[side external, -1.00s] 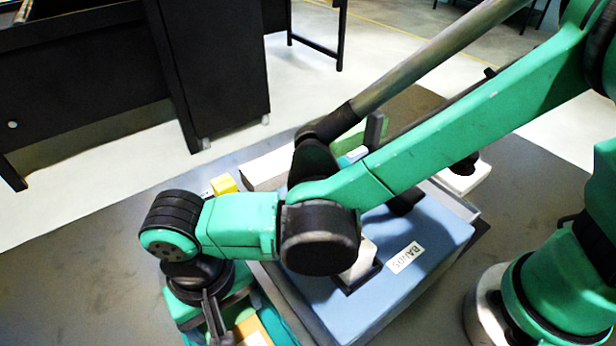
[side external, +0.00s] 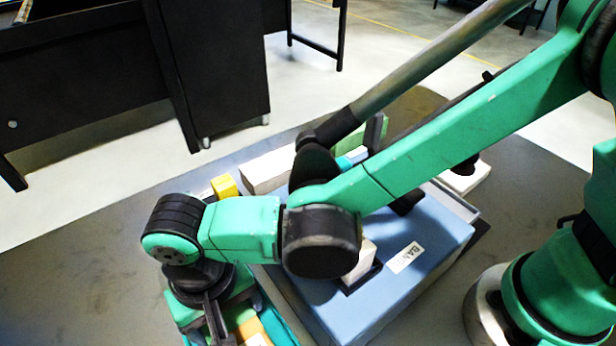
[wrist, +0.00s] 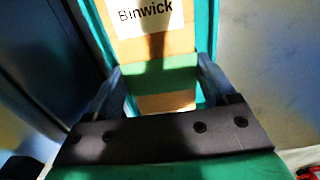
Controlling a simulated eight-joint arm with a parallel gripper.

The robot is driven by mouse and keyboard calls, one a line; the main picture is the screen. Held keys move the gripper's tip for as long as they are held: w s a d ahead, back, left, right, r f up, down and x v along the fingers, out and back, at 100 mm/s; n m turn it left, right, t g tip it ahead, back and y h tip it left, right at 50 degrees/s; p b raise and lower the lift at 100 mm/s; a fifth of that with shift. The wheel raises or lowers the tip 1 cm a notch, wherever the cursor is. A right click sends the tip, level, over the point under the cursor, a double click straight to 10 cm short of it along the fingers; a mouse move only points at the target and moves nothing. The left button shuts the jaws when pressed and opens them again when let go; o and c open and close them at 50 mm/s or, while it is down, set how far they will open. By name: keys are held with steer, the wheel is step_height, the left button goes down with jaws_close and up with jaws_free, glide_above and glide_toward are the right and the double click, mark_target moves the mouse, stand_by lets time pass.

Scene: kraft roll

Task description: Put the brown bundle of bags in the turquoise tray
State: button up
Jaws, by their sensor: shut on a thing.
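The brown bundle of bags (wrist: 152,45) shows in the wrist view with a white "Binwick" label and a green band across it. My gripper (wrist: 158,75) is shut on it at the band, one finger on each side. The turquoise tray (wrist: 205,22) has its walls along both sides of the bundle. In the side external view my gripper (side external: 216,325) points down at the bottom edge, with part of the bundle (side external: 250,333) beside it and the tray (side external: 279,329) around it. I cannot tell whether the bundle rests on the tray floor.
A blue box (side external: 420,285) with a white label stands to the right of the tray, with white blocks on and around it. A small yellow block (side external: 224,185) is behind my wrist. A black cabinet (side external: 215,65) stands farther back. The grey surface at left is clear.

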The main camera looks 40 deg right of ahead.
steer(key=shift+f, duration=0.65)
stand_by(0.7)
steer(key=o, duration=1.2)
